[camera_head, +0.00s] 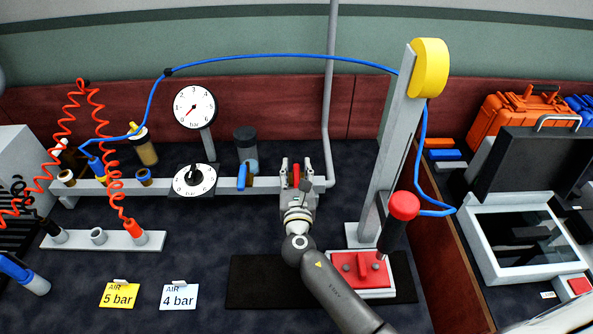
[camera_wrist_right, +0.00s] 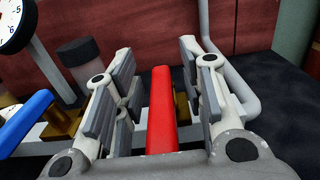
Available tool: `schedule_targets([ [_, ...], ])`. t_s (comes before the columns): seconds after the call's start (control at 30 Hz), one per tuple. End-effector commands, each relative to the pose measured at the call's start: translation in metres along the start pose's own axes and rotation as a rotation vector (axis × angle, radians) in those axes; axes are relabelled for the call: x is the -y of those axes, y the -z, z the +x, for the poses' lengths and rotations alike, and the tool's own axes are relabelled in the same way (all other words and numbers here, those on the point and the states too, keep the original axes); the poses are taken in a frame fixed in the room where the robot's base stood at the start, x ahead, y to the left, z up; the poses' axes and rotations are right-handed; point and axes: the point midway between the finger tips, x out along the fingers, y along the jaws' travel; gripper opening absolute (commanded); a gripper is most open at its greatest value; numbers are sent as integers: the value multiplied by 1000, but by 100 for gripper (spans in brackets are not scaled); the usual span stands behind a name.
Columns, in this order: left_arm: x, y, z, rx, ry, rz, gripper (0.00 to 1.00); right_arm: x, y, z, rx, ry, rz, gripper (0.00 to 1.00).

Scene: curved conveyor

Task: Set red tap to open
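The red tap's lever (camera_head: 296,172) shows as a narrow red bar on the grey pipe (camera_head: 218,186) at the back of the bench. It is partly hidden by my gripper, and it appears to run across the pipe. My right gripper (camera_head: 298,168) is open around it, one finger on each side. In the right wrist view the red lever (camera_wrist_right: 161,105) stands between the open fingers (camera_wrist_right: 165,78), with a gap visible on both sides. Its lower end is hidden behind the gripper body. My left gripper is not in view.
A blue tap lever (camera_head: 242,175) is left of the red one. Dials (camera_head: 194,107) and a dark-topped cylinder (camera_head: 245,140) stand nearby. A vertical pipe (camera_head: 328,110) rises just right of my gripper. A press with a red-knobbed lever (camera_head: 404,206) stands further right, close to my arm.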

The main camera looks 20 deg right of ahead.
Motion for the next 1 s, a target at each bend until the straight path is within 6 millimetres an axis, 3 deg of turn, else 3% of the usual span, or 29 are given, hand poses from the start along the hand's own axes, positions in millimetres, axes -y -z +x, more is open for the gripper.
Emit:
schedule_targets([
  [0.17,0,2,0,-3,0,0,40,0,0,0,0,0,0,38],
  [0.47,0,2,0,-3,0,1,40,0,0,0,0,0,0,0],
  [1.0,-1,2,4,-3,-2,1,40,-1,1,1,0,44,3,0],
])
